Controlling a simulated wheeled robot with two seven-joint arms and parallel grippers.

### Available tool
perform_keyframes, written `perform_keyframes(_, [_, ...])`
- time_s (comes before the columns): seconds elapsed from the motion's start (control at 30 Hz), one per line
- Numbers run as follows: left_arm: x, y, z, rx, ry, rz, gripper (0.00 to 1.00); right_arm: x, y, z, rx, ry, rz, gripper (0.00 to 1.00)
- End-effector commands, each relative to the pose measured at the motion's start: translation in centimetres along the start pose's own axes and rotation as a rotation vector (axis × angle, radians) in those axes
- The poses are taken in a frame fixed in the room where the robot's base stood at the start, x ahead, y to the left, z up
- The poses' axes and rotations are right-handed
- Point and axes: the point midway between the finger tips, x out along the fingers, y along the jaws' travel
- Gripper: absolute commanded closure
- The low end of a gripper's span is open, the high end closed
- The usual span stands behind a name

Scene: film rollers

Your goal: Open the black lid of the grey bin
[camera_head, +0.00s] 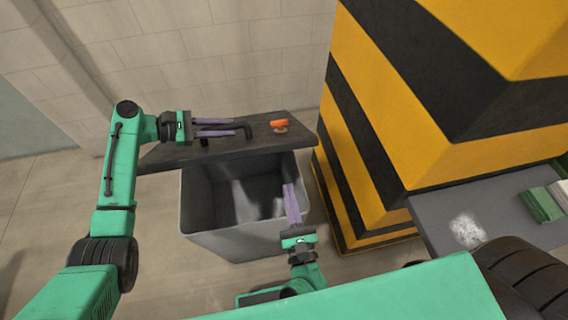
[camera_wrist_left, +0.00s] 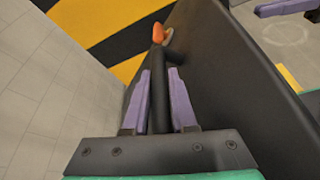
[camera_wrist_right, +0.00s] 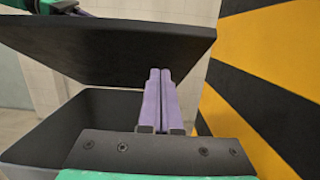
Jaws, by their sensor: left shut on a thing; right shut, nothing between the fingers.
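The grey bin (camera_head: 222,238) stands on the floor below me, and its dark inside shows. Its black lid (camera_head: 180,153) is raised and tilted above the far side of the opening; it also shows in the right wrist view (camera_wrist_right: 120,48). My left gripper (camera_head: 233,128) is shut on the black bar handle (camera_wrist_left: 173,72) of the lid. My right gripper (camera_head: 289,186) is shut and empty over the right part of the bin opening. In the right wrist view its fingers stand together in front of the bin and below the lid.
An orange piece (camera_head: 279,123) sits on the lid near its right end. A yellow and black striped pillar (camera_head: 370,150) stands close on the right of the bin. A grey table (camera_head: 450,212) with a green block (camera_head: 541,205) is further right. A pale wall (camera_head: 250,60) is behind.

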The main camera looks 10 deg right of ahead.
Motion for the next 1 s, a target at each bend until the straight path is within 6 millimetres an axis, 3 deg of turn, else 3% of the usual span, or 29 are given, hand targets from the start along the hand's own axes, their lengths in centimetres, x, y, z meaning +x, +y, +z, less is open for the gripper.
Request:
perform_keyframes(0.17, [0.0, 0.1, 0.1, 0.002, -0.001, 0.002, 1.00, 4.1, 0.0, 0.1, -0.002, -0.002, -0.001, 1.00])
perform_keyframes(0.3, [0.0, 0.1, 0.1, 0.002, 0.000, 0.002, 1.00, 5.9, 0.0, 1.7, 0.000, -0.001, -0.002, 1.00])
perform_keyframes(0.47, [0.0, 0.1, 0.0, 0.002, 0.000, 0.002, 1.00, 6.9, 0.0, 2.6, -0.002, 0.001, 0.000, 1.00])
perform_keyframes(0.8, [0.0, 0.1, 0.0, 0.001, 0.000, 0.002, 1.00, 7.1, 0.1, 2.9, -0.004, 0.001, 0.002, 1.00])
perform_keyframes(1.0, [0.0, -0.1, 0.0, -0.001, 0.000, -0.002, 1.00, 8.8, 0.0, 4.8, -0.004, -0.003, -0.002, 1.00])
